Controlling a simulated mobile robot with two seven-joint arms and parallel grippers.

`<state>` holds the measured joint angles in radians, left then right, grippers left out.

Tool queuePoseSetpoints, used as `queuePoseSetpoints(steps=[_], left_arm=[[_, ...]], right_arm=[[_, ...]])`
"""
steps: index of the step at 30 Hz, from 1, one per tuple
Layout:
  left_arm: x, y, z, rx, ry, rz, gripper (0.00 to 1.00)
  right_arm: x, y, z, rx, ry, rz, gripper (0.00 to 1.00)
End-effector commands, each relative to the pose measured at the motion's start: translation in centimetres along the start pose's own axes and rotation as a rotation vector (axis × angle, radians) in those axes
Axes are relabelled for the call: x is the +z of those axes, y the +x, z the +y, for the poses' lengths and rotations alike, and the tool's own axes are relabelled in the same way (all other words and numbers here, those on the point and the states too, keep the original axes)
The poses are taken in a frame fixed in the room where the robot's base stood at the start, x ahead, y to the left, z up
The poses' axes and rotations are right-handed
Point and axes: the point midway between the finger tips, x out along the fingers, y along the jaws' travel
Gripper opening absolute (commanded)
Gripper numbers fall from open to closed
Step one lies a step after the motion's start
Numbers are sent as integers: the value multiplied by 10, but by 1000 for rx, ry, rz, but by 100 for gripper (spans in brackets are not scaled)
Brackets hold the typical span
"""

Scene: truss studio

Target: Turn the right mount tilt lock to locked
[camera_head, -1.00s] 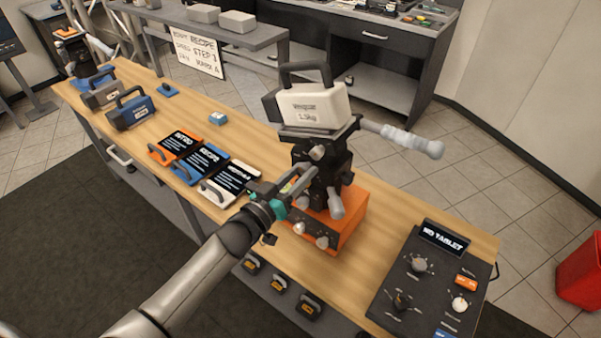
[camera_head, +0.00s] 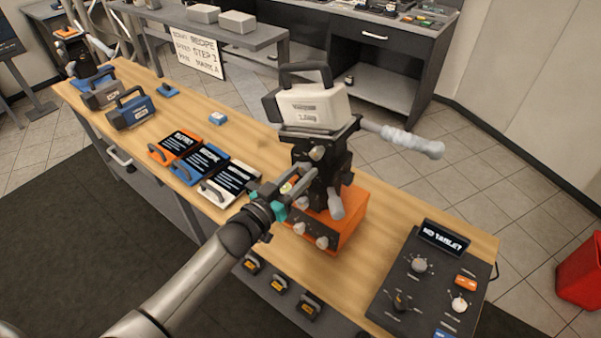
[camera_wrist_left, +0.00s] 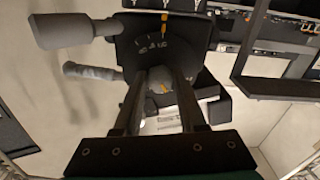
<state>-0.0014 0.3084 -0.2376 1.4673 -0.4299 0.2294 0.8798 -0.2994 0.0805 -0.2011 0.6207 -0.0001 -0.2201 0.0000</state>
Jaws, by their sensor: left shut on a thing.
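The right mount (camera_head: 322,180) is a black camera head on an orange box (camera_head: 345,225), carrying a white weight block (camera_head: 312,105). My left gripper (camera_head: 308,180) reaches the mount's near left side. In the head view the gripper hides the held knob. My right gripper is out of view.
A pan handle (camera_head: 405,138) sticks out to the right of the mount. Three labelled tablets (camera_head: 205,165) lie left of the gripper on the wooden bench (camera_head: 255,150). A black control panel (camera_head: 425,285) sits at the right end. Blue and grey weights (camera_head: 132,108) stand far left.

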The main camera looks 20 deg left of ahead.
Motion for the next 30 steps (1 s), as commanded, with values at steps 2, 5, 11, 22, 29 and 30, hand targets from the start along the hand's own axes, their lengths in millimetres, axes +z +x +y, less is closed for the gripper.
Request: queuePoseSetpoints(steps=[2, 5, 11, 22, 29, 30], left_arm=[[0, 0, 0, 0, 62, 1, 0], [0, 0, 0, 0, 153, 1, 0], [0, 0, 0, 0, 343, 1, 0], [0, 0, -1, -1, 695, 1, 0], [0, 0, -1, -1, 914, 0, 0], [0, 0, -1, -1, 952, 0, 0]], right_arm=[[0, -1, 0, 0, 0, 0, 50], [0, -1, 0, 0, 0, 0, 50], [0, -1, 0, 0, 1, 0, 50], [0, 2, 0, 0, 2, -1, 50], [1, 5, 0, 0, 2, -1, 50], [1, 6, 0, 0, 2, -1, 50]])
